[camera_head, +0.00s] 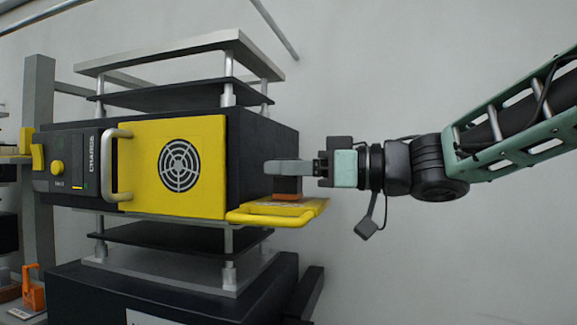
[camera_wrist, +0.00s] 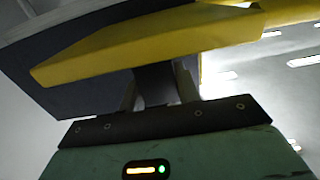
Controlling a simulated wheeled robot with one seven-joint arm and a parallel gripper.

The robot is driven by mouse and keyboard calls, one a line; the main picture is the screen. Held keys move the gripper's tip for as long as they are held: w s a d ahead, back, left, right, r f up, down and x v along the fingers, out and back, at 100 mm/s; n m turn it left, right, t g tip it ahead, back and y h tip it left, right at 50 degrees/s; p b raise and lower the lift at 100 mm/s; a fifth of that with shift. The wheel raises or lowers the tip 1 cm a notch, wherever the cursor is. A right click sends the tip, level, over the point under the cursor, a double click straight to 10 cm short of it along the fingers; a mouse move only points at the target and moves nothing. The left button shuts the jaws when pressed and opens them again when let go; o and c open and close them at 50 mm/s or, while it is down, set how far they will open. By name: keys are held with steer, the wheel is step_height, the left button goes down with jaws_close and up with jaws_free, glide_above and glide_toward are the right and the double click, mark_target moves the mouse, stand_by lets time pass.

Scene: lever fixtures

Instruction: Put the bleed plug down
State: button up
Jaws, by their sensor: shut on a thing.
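My gripper (camera_head: 285,168) reaches in from the right, its fingers level at the right side of the yellow-fronted unit. It is shut on a small dark block with an orange-brown base (camera_head: 287,196), which I take to be the bleed plug. The block's base is just above or touching the yellow ledge (camera_head: 254,217); I cannot tell which. In the wrist view a dark piece (camera_wrist: 156,84) shows between the fingers, close to the yellow ledge (camera_wrist: 100,58). The fingers hide part of the block.
The unit's yellow door (camera_head: 146,165) has a round vent and a pale handle (camera_head: 107,164). A control panel (camera_head: 62,163) is on its left. Plates on posts stand above and below it. An orange fixture (camera_head: 32,290) is at lower left. Space below my arm looks clear.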

steer(key=shift+f, duration=0.2)
steer(key=o, duration=1)
steer(key=shift+d+r, duration=0.1)
steer(key=shift+d, duration=0.05)
steer(key=b+v, duration=0.4)
steer(key=v, duration=0.7)
steer(key=shift+s+d, duration=0.15)
steer(key=shift+d, duration=0.25)
